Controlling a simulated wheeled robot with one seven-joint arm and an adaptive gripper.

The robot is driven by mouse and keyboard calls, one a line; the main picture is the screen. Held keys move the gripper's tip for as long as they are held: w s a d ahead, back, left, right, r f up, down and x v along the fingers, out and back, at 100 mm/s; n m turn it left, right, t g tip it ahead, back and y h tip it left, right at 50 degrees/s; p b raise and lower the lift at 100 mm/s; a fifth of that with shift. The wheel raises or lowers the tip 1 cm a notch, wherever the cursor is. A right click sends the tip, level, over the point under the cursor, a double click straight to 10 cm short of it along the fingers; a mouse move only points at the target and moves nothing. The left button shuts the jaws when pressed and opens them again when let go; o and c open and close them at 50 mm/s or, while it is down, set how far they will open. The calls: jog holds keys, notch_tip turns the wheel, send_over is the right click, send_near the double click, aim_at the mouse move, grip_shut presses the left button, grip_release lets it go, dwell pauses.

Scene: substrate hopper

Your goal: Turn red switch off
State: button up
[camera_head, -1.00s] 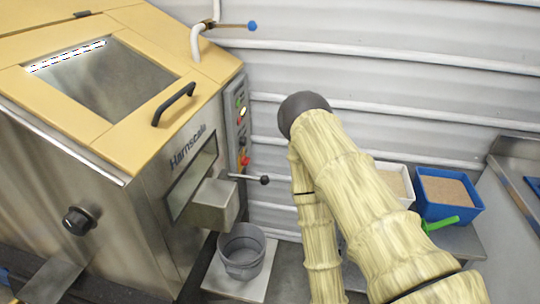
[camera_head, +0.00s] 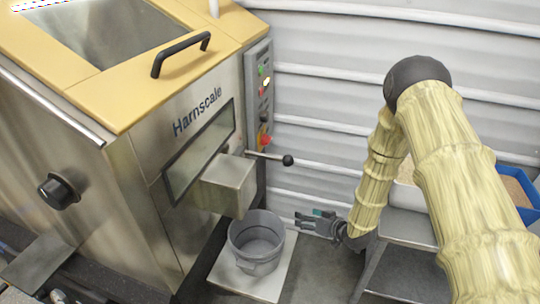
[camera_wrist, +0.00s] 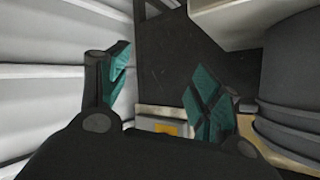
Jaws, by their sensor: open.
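My gripper (camera_head: 309,221) is low, right of the grey bucket and well below the panel, apart from the switch. In the wrist view my gripper (camera_wrist: 155,90) shows two teal-padded fingers spread apart with nothing between them. The switch cannot be made out in the wrist view.
A lever with a black ball (camera_head: 287,160) sticks out below the panel. A metal chute (camera_head: 225,185) overhangs the grey bucket (camera_head: 257,243), which stands on a pale platform (camera_head: 230,283). A blue bin (camera_head: 520,190) stands at right. The corrugated wall (camera_head: 330,100) is behind.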

jog(key=w+a+r+n+y+b, duration=0.3)
jog(key=w+r+n+y+b, duration=0.4)
jog(key=w, duration=0.6)
jog(key=n+g+y+b, duration=0.3)
jog(key=n+g, duration=0.1)
send_near(269, 141)
jog(key=x, duration=0.3)
jog(key=b+x, duration=0.1)
jog(key=x, duration=0.2)
jog(key=w+f+x, duration=0.1)
jog(key=x, duration=0.3)
jog(key=shift+b, duration=0.3)
jog(key=c, duration=1.1)
